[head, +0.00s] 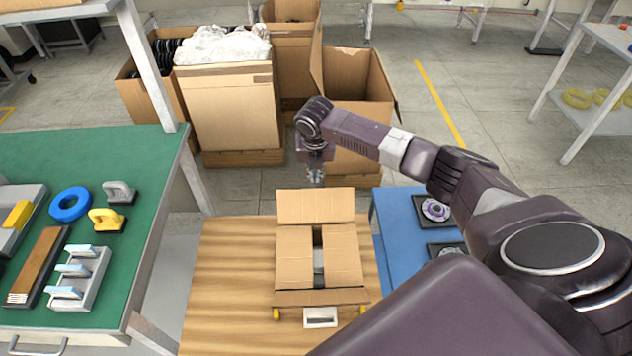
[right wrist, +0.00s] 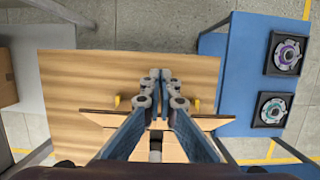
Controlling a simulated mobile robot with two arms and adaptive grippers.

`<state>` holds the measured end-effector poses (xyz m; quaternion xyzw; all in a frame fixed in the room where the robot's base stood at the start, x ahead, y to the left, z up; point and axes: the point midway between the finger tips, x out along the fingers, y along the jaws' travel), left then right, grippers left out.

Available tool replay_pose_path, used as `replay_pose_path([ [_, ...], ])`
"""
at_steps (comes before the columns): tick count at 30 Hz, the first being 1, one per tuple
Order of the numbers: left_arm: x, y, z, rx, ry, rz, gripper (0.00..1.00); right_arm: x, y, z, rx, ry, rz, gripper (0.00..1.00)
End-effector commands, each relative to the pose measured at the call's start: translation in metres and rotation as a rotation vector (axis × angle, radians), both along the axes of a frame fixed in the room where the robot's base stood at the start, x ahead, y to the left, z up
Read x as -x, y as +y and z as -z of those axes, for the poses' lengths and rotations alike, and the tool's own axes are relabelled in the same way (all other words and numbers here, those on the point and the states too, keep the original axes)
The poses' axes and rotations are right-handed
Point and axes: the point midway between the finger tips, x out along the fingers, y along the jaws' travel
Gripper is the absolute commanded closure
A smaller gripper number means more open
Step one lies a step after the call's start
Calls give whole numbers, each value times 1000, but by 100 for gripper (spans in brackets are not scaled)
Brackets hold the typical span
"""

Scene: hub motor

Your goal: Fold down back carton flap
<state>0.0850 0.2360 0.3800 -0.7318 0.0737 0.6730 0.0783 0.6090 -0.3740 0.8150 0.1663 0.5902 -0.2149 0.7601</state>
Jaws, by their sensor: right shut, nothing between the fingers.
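The open carton (head: 293,258) stands on a wooden table (head: 220,290). Its back flap (head: 315,206) is raised at the far edge; in the right wrist view a flap edge shows as a thin brown strip (right wrist: 100,119). The left and right side flaps lie folded inward, with a narrow gap between them showing something grey inside. The front flap (head: 320,297) shows as a narrow strip. My right gripper (head: 316,177) is shut and empty, just beyond the back flap's top edge; its closed fingers (right wrist: 160,77) show in the wrist view. I cannot tell whether it touches the flap. My left gripper is out of view.
A blue table (head: 392,222) with motor parts stands close on the right. A green table (head: 120,170) with tools stands on the left. Large cardboard boxes (head: 232,112) stand on the floor behind. The wooden table is bare left of the carton.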

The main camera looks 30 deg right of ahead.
Motion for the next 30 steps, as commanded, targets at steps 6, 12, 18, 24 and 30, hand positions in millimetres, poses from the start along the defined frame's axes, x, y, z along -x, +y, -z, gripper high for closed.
replay_pose_path([
  [6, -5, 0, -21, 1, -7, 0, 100, 14, 8, -3, 2, 2, -1, 100],
  [12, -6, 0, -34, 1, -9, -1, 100, 26, 15, -3, 0, 2, -2, 100],
  [18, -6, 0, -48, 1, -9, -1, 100, 39, 23, -2, 1, 5, -1, 100],
  [24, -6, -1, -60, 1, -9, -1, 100, 52, 31, -1, -1, 8, -3, 100],
  [30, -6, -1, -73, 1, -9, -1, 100, 63, 38, -1, 0, 7, -2, 100],
])
